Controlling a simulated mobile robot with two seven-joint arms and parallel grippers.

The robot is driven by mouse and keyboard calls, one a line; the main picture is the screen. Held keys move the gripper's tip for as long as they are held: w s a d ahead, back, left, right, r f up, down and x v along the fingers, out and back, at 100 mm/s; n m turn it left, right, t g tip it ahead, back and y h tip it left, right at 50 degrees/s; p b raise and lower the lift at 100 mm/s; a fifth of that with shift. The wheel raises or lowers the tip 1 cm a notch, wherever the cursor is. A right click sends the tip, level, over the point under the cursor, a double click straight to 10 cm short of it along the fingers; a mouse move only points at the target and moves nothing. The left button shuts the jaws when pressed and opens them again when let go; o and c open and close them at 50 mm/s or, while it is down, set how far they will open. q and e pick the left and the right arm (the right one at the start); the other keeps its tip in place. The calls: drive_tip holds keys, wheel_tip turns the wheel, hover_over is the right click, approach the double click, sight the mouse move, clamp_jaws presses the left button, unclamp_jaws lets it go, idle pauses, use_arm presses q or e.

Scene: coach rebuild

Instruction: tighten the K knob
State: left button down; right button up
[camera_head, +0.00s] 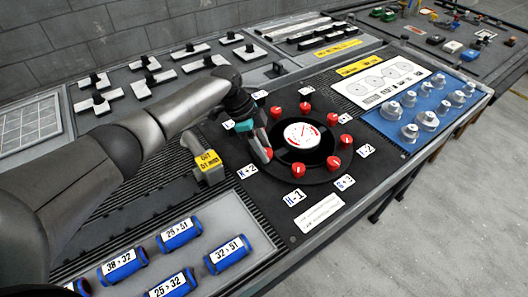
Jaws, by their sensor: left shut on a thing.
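A round black plate with a white-and-red gauge (303,134) at its middle carries several red knobs in a ring. The label K+2 (246,171) lies by the ring's left side. My left gripper (262,148) reaches down there from the upper left and is shut on the K knob (267,154), which is mostly hidden between the fingers. Other red knobs stand free, one by the label H-1 (294,197) and one by the label G+2 (345,182). I cannot tell how far the K knob is turned. My right gripper is not in view.
A yellow-tagged grey block (209,162) stands close left of my gripper. Blue labelled cylinders (181,234) lie in a tray at the front left. Grey knobs stand on a blue panel (400,127) at right. Black-handled white pieces (154,83) lie behind my arm.

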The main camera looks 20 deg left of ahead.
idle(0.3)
use_arm(q)
drive_tip(key=shift+c, duration=2.2)
unclamp_jaws()
drive_tip(key=p+v, duration=0.2)
drive_tip(key=v, duration=1.3)
drive_tip(key=shift+r, duration=0.15)
drive_tip(key=shift+w, duration=0.1)
